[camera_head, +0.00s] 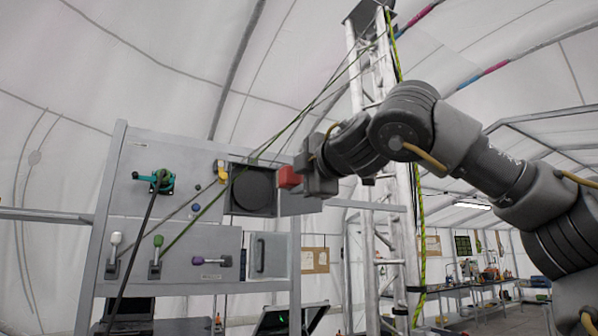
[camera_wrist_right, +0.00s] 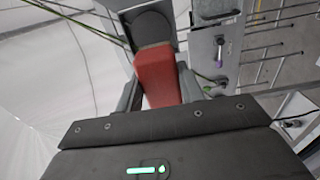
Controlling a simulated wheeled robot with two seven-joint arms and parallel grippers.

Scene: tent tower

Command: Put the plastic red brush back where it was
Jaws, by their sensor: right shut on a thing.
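The red brush (camera_head: 288,177) is held at the right side of the grey panel, in front of the square opening with a dark round inside. In the right wrist view the red brush (camera_wrist_right: 158,78) stands between the two fingers, its far end close to the dark round. I cannot tell whether it touches there. My right gripper (camera_head: 304,176) is shut on the brush; its fingers also show in the wrist view (camera_wrist_right: 160,92). My left gripper is not in view. The square opening (camera_head: 253,189) is partly seen to the left of the brush.
The grey panel (camera_head: 140,205) carries a teal clamp (camera_head: 160,181), a yellow-handled part (camera_head: 219,168) and several coloured levers. Ropes cross in front of it. A metal truss (camera_head: 398,210) stands close on the right, behind my right arm. Workbenches (camera_head: 475,288) stand farther back.

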